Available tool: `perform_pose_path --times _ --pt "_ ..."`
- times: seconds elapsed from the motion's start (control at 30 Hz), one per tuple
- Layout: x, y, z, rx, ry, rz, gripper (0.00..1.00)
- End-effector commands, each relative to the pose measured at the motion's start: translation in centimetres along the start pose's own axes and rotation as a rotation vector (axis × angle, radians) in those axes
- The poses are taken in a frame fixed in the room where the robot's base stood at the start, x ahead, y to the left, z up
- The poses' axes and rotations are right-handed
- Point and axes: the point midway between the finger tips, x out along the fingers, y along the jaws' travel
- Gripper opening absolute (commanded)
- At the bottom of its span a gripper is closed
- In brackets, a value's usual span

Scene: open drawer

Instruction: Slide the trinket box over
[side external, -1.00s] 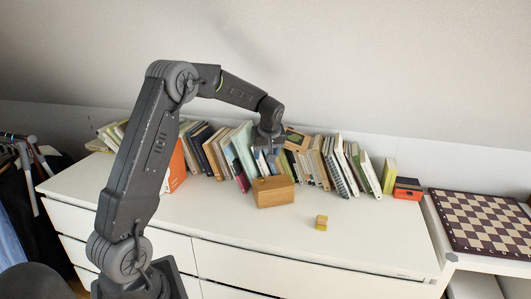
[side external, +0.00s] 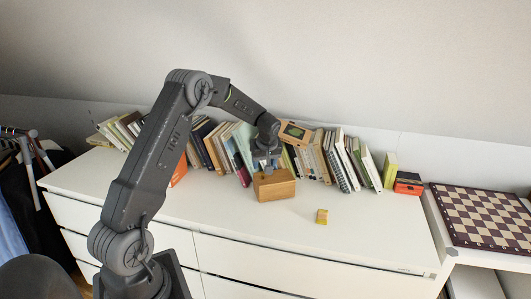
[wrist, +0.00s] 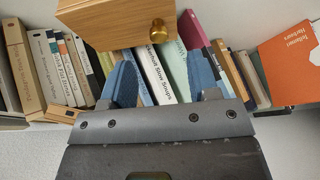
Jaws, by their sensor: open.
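The trinket box, a light wooden box (side external: 277,188), sits on the white dresser top in front of the row of books. In the wrist view the box (wrist: 112,22) fills the upper middle, with a round brass knob (wrist: 158,31) on its near face. My gripper (side external: 266,166) points down at the box's back-left part. In the wrist view my gripper (wrist: 160,62) has its two blue fingers spread apart with nothing between them. The knob lies just beyond the fingertips, between them sideways. I cannot tell whether a finger touches the box.
A row of books (side external: 225,150) stands close behind the box and gripper. A small yellow block (side external: 321,216) lies to the front right. An orange-and-black box (side external: 408,183) and a chessboard (side external: 485,215) are farther right. The dresser top (side external: 230,215) in front is clear.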

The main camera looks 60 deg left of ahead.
Motion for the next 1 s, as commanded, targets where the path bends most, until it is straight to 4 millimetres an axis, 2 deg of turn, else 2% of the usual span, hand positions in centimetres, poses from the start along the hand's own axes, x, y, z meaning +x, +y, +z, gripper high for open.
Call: perform_pose_path --times 0.03,0.2,0.4,0.8,1.0 --pt "1.1 -0.1 0.0 -0.001 -0.002 -0.002 0.55" --pt "3.8 0.0 0.0 0.001 -0.001 -0.001 0.55" --pt "5.6 0.0 0.0 0.0 0.0 0.0 0.55" --pt "6.0 0.0 0.0 0.0 0.001 0.001 0.54" --pt "5.9 0.0 0.0 0.0 0.001 0.001 0.35"
